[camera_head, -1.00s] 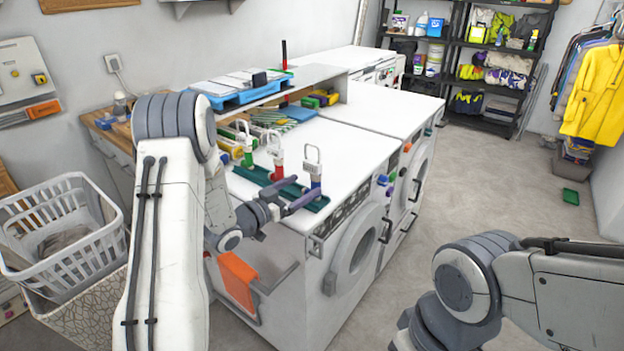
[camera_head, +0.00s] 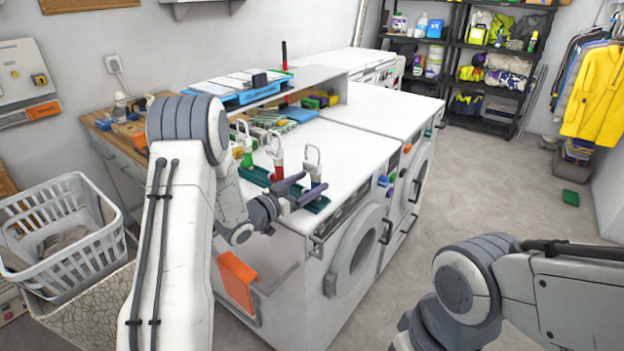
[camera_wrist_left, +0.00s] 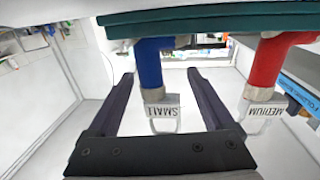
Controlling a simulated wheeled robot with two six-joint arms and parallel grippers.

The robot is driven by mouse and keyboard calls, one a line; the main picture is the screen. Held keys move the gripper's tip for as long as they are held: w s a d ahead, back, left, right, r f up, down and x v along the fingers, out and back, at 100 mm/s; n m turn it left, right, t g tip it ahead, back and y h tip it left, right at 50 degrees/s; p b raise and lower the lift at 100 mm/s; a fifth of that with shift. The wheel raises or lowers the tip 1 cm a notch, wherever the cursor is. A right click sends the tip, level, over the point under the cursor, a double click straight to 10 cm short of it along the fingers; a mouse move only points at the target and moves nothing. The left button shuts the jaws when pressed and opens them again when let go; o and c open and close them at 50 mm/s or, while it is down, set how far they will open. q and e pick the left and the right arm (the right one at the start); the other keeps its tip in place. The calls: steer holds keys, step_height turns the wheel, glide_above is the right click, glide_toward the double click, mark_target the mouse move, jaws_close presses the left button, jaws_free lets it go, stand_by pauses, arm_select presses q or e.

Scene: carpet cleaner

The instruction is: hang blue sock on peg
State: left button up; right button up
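A dark green rack (camera_head: 318,205) on the white machine top holds upright coloured pegs with white loop-shaped tops. They are a blue peg (camera_head: 316,186), a red peg (camera_head: 279,169) and a green peg (camera_head: 247,159). In the left wrist view, upside down, the blue peg (camera_wrist_left: 150,62) is labelled SMALL and the red peg (camera_wrist_left: 266,60) MEDIUM. My left gripper (camera_head: 302,190) is open at the rack's front end. Its fingers (camera_wrist_left: 160,98) appear on either side of the blue peg's white top, with gaps. I cannot make out a blue sock. My right gripper is out of view.
A blue tray (camera_head: 240,98) with papers sits on a raised shelf behind the rack. A white laundry basket (camera_head: 62,227) stands at left. The machine top right of the rack is clear.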

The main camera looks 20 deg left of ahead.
arm_select(q)
jaws_close()
steer(key=shift+r, duration=0.25)
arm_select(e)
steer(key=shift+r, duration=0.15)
arm_select(q)
steer(key=shift+r+p, duration=0.5)
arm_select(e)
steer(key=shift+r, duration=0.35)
arm_select(q)
steer(key=shift+r, duration=0.15)
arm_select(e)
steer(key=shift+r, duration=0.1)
arm_select(q)
steer(key=shift+s, duration=0.1)
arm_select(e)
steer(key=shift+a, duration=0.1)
